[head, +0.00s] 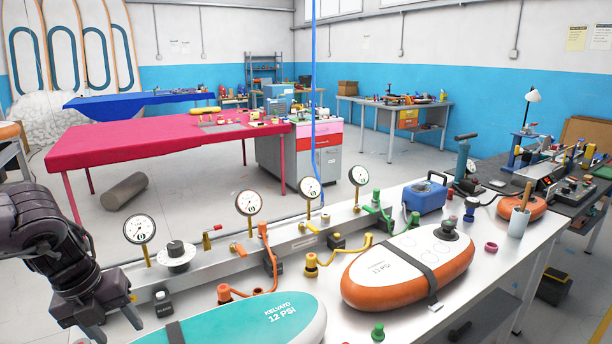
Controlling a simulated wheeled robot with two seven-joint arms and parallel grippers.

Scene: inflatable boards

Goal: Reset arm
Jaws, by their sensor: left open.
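My left gripper (114,326) hangs at the lower left of the head view, pointing down. Its two dark fingers are apart, and nothing shows between them. It is at the left end of the workbench (480,270), to the left of the teal board (262,322) marked 12 PSI and near a small dark fitting (163,304). I cannot tell how high the fingertips are above the bench. My right gripper is not in view.
A metal manifold (215,262) with several gauges runs along the bench. A white and orange board (408,262) lies right of centre, with a blue pump box (425,196) behind it. Orange and green hose fittings stand around the boards. A red table (150,138) stands behind.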

